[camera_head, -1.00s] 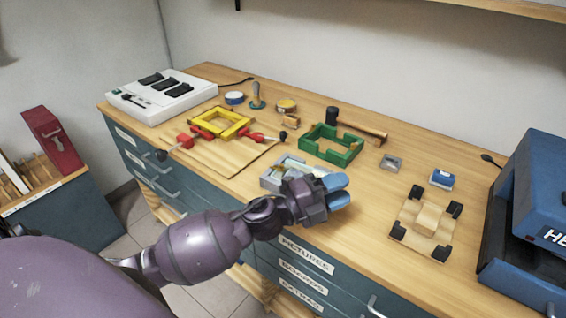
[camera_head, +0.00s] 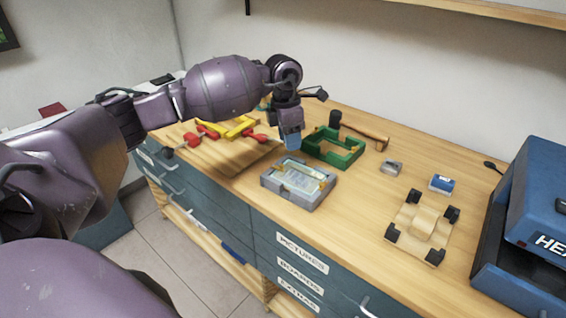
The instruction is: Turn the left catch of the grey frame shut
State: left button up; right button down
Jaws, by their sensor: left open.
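The grey frame (camera_head: 297,183) lies on the wooden workbench near its front edge. It has a pale panel inside and small yellowish catches on its rim; they are too small to tell how they are turned. My left gripper (camera_head: 291,141) hangs pointing down just behind and above the grey frame, apart from it, with blue fingertips. From this angle the fingers overlap and nothing shows between them. My right gripper is out of view.
A green frame (camera_head: 353,158) lies just behind right, with a hammer (camera_head: 362,131) beyond. A wooden jig with black corners (camera_head: 401,234) and a blue machine (camera_head: 520,225) stand right.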

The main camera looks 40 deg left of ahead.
aim_at(281, 166)
pick_arm(q)
jog(key=shift+y, duration=0.7)
jog(key=a+f, duration=0.1)
jog(key=f, duration=0.5)
jog(key=a+f, duration=0.1)
jog(key=f, duration=0.2)
jog(key=shift+w+a+b, duration=0.1)
jog(key=shift+a+b, duration=0.2)
grip_shut()
jog(key=shift+s+m+b, duration=0.2)
jog(key=shift+m+b, duration=0.1)
jog(key=shift+m, duration=0.5)
